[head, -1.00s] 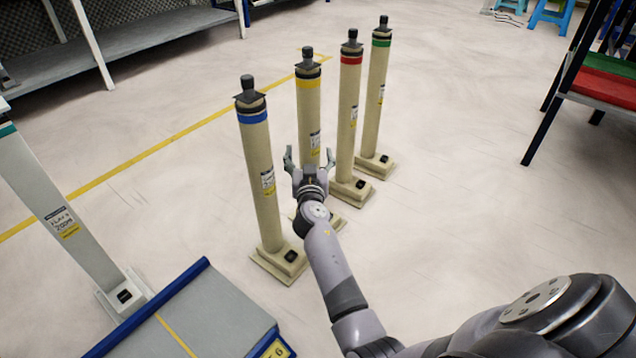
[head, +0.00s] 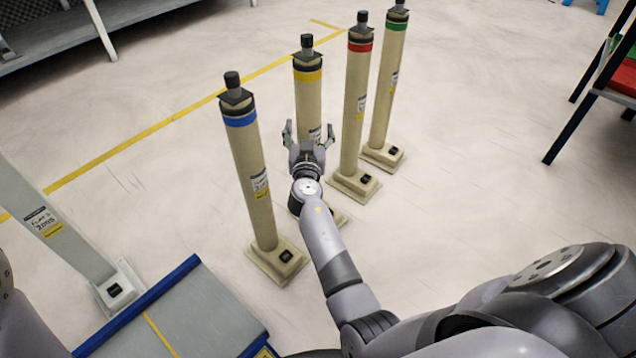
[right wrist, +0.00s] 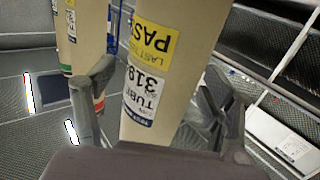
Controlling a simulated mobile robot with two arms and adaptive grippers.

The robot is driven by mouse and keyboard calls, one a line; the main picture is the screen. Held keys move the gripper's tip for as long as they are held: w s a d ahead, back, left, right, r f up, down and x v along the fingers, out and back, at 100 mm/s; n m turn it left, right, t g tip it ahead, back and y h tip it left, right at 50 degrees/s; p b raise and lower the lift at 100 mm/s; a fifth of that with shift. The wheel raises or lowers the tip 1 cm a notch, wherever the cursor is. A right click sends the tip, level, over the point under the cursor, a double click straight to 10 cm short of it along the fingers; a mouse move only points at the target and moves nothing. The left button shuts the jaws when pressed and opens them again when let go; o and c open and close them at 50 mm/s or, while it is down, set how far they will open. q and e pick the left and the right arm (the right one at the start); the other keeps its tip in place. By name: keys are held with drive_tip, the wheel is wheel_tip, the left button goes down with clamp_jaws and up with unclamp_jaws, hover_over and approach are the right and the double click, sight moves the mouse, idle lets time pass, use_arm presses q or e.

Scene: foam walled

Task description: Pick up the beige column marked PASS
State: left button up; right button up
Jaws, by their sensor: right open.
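A beige column with a yellow band (head: 308,100) stands upright on a square base, second from the left in a row. My right gripper (head: 309,132) is open at its middle, with one finger on each side of it. In the right wrist view the column (right wrist: 185,60) stands between the open fingers of the right gripper (right wrist: 160,77). Its yellow label (right wrist: 155,42) reads "PAS", cut off by the curve, above a white tube label with 318. My left gripper is out of view.
Similar beige columns with blue (head: 250,150), red (head: 356,100) and green (head: 388,90) bands stand close on both sides. A pale column (head: 60,230) leans in view at left. A grey platform with blue edges (head: 190,310) lies front left.

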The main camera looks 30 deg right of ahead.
drive_tip(key=shift+a, duration=0.1)
drive_tip(key=shift+c, duration=0.6)
drive_tip(key=shift+r, duration=0.1)
clamp_jaws()
drive_tip(key=shift+r, duration=0.2)
